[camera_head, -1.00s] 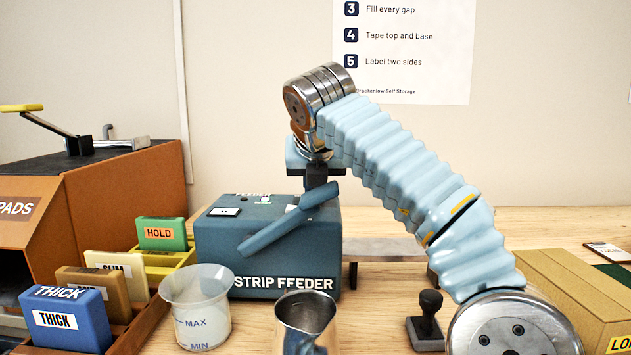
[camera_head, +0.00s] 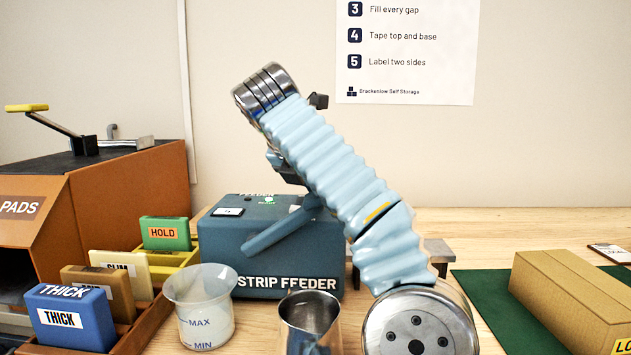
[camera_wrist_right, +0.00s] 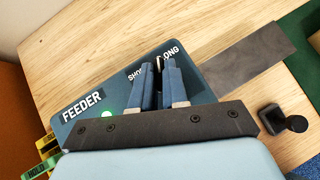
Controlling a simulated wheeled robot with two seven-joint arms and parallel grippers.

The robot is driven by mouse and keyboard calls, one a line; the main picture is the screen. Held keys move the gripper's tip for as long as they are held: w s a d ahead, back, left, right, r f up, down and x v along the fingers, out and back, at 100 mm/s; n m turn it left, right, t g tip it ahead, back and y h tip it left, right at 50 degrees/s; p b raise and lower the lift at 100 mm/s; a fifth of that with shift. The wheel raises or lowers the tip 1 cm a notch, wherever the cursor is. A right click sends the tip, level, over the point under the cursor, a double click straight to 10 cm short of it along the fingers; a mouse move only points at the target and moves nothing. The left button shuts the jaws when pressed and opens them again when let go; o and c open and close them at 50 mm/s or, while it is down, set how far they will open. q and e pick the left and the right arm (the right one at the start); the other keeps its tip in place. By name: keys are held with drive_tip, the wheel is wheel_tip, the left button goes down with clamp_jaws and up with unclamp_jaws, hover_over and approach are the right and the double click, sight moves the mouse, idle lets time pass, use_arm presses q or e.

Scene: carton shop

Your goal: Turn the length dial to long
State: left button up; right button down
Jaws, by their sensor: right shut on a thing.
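The blue strip feeder (camera_head: 225,240) stands on the table in the head view. Its top also shows in the wrist view (camera_wrist_right: 120,80), with a FEEDER label and a lit green lamp. SHORT and LONG labels sit at the far edge of that top, beside the length dial (camera_wrist_right: 158,64). My right gripper (camera_wrist_right: 159,68) is over this spot, its fingers shut on the dial, which they mostly hide. I cannot read the dial's setting. In the head view my right arm covers the dial and the gripper. My left gripper is out of view.
A clear beaker (camera_head: 203,310) and a metal jug (camera_head: 309,318) stand before the feeder. Labelled pads, including a blue THICK one (camera_head: 70,318), fill trays at left. A carton (camera_head: 575,295) lies on a green mat (camera_head: 490,305) at right. A black stamp (camera_wrist_right: 283,120) stands near the feeder.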

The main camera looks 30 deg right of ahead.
drive_tip(key=shift+a+f, duration=0.1)
drive_tip(key=shift+f, duration=0.15)
drive_tip(key=c, duration=1.1)
unclamp_jaws()
drive_tip(key=shift+c, duration=0.2)
drive_tip(key=shift+r, duration=0.15)
